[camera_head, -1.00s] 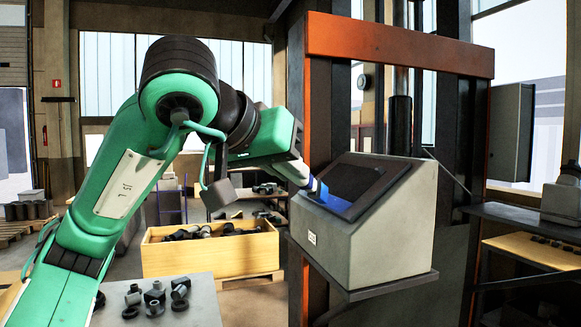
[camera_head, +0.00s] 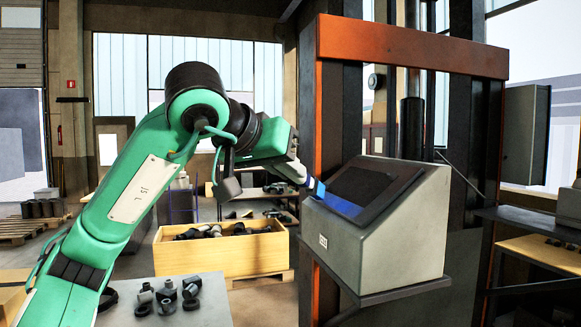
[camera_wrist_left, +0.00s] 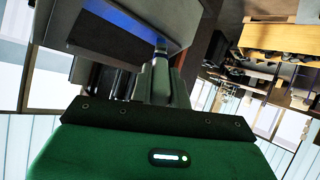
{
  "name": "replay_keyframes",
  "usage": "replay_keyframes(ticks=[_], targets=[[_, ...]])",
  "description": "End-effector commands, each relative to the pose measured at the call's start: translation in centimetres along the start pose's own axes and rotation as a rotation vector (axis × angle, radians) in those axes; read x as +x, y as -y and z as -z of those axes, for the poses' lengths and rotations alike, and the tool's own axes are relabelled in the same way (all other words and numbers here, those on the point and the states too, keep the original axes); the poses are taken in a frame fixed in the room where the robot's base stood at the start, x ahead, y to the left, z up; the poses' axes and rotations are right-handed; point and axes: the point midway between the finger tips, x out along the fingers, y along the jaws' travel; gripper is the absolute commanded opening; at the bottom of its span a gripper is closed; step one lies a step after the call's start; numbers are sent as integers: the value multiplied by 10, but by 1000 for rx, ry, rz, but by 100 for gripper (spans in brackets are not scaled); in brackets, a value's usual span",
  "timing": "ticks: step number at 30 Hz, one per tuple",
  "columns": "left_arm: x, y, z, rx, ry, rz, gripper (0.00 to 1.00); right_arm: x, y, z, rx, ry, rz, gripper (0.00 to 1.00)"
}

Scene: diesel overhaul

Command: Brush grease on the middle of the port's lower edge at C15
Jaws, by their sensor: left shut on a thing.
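The grey sloped housing (camera_head: 395,230) carries a dark framed port (camera_head: 362,186) on its slanted face. A small white label (camera_head: 323,241) sits on its side; its lettering is too small to read. Blue shows along the lower part of the port. My left gripper (camera_head: 297,172) is shut on a slim brush (camera_head: 319,189) with a blue end, which lies at the left end of the port's lower edge. I cannot tell whether it touches. In the left wrist view the gripper (camera_wrist_left: 156,85) points the brush (camera_wrist_left: 160,48) at the housing's edge. My right gripper is not in view.
An orange and black press frame (camera_head: 412,44) rises behind the housing. A wooden crate (camera_head: 225,258) of dark parts stands left of it. A grey table (camera_head: 205,311) with several small parts is at the front. A shelf (camera_head: 525,221) stands at the right.

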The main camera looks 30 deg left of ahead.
Motion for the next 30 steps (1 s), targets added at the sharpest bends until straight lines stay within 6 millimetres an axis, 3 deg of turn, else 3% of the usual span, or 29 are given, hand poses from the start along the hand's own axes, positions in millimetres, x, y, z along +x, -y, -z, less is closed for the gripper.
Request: replay_keyframes(ticks=[18, 30], targets=[[18, 26, 15, 1, 0, -1, 0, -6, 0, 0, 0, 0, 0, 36], [12, 27, 19, 1, -2, -1, 0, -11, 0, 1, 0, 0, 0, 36]])
